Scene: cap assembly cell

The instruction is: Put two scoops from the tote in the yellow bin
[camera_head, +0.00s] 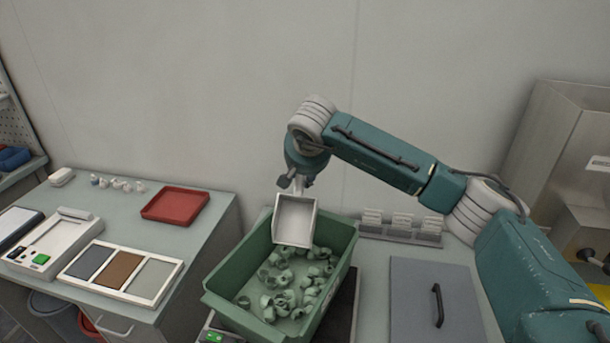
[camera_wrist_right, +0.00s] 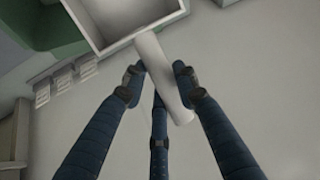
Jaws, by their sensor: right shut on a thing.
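My right gripper (camera_head: 298,184) is shut on the handle of a white scoop (camera_head: 295,221) and holds it over the far end of the green tote (camera_head: 228,287). The scoop's pan hangs down with its open face towards the head camera and looks empty. In the right wrist view, the gripper's fingers (camera_wrist_right: 160,88) close around the scoop's pale handle (camera_wrist_right: 163,77), below the pan. Several pale green caps (camera_head: 285,296) lie loose on the tote's floor. I see no whole yellow bin. My left gripper is not in view.
A grey lidded panel with a black handle (camera_head: 418,300) lies right of the tote. A small rack of cards (camera_head: 400,226) stands behind it. On the left bench are a red tray (camera_head: 175,205), a three-colour panel (camera_head: 122,271) and a white device (camera_head: 52,243). A wall rises behind.

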